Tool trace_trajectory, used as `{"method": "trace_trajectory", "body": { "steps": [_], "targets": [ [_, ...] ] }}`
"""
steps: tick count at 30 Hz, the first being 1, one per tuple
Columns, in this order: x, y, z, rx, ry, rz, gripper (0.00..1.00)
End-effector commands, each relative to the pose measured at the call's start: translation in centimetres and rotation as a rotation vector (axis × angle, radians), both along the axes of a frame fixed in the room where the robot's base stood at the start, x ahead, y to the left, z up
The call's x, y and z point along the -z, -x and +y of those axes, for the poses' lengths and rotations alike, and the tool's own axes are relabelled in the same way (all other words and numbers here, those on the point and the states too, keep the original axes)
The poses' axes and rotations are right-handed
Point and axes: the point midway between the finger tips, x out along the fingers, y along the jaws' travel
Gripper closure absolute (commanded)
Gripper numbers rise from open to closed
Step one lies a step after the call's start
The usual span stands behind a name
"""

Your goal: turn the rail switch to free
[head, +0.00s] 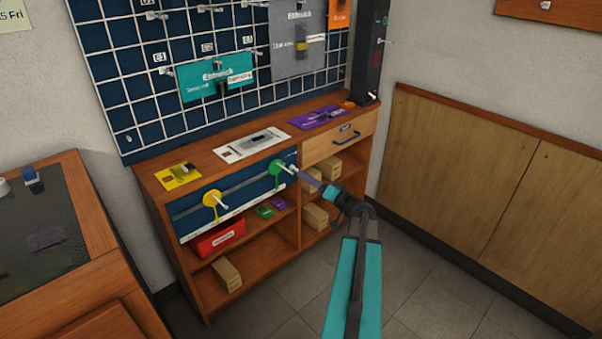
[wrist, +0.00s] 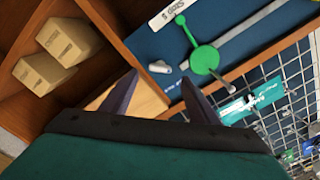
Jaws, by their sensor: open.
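A blue panel (head: 240,190) on the shelf unit's front carries a grey rail (head: 240,187). A green disc with a pale handle (head: 277,168) sits on the rail's right part; the green disc also shows in the wrist view (wrist: 205,60). A yellow disc (head: 212,198) is farther left. A small pale knob (wrist: 158,68), perhaps the rail switch, is on the panel beside the green disc; its marking is too small to read. My gripper (head: 318,184) is open and empty in front of the panel's right end. In the wrist view its fingers (wrist: 160,85) point toward the knob, apparently apart from it.
Cardboard boxes (wrist: 55,55) are in the shelves beside the panel. A red box (head: 215,238) is on a shelf below. A drawer with a dark handle (head: 340,142) is at upper right. A wire grid (head: 150,100) rises behind the top. The floor in front is clear.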

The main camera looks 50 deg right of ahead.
Motion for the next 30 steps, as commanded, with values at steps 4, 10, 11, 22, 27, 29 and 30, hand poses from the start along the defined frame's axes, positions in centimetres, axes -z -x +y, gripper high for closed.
{"method": "trace_trajectory", "body": {
  "steps": [4, 10, 11, 22, 27, 29, 30],
  "targets": [
    [0.0, -2.3, -0.3, -0.002, 0.0, -0.001, 0.45],
    [0.0, -4.7, -0.4, -0.001, 0.0, -0.001, 0.45],
    [0.0, -4.9, -0.4, -0.001, 0.0, -0.001, 0.45],
    [0.0, -5.8, -0.4, 0.0, 0.0, 0.0, 0.45],
    [0.0, -5.8, -0.4, -0.001, 0.0, -0.001, 0.54],
    [0.0, -5.8, -0.4, -0.001, 0.0, -0.001, 0.64],
    [0.0, -5.8, -0.4, -0.001, 0.0, -0.001, 0.71]
  ]
}}
